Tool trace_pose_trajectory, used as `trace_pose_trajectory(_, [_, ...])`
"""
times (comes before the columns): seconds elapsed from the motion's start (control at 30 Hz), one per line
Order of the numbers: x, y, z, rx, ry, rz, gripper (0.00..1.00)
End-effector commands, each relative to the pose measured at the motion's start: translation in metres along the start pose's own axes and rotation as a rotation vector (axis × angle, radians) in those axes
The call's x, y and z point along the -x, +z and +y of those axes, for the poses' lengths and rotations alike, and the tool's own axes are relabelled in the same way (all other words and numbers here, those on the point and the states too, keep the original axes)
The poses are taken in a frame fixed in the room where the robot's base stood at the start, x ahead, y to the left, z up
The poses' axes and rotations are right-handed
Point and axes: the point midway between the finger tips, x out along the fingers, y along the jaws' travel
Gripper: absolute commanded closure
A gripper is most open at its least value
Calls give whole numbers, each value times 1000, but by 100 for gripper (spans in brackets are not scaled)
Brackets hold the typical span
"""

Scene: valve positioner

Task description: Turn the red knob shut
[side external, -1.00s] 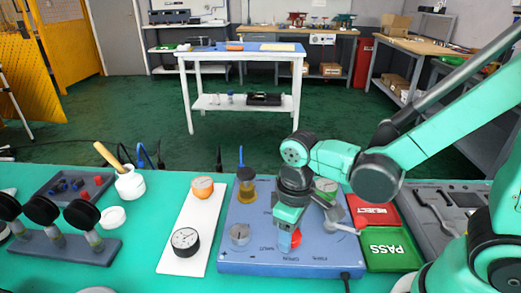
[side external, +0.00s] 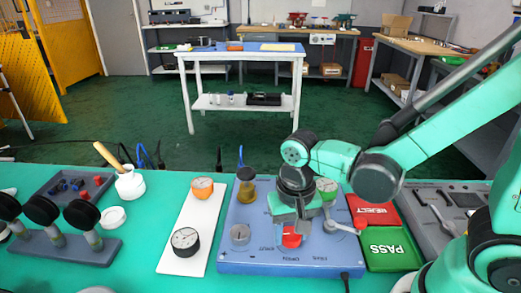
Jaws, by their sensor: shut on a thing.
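The red knob (side external: 291,239) stands on the front part of the blue valve panel (side external: 240,262). My gripper (side external: 291,229) is over the knob from above, pointing down, and is shut on it. The gripper hides the knob's upper part and part of the panel behind it. A metal lever (side external: 342,226) sits on the panel just right of the gripper.
A grey knob (side external: 240,234) and a brass fitting (side external: 247,190) stand on the panel to the left. A white board with a black gauge (side external: 185,240) and an orange one (side external: 202,187) lies further left. Green PASS (side external: 388,250) and red REJECT (side external: 376,212) trays are at the right.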

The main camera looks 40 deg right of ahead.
Motion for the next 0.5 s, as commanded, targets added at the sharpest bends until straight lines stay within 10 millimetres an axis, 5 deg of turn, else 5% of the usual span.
trace_pose_trajectory(0.5, [0,0,0,-93,0,-1,100])
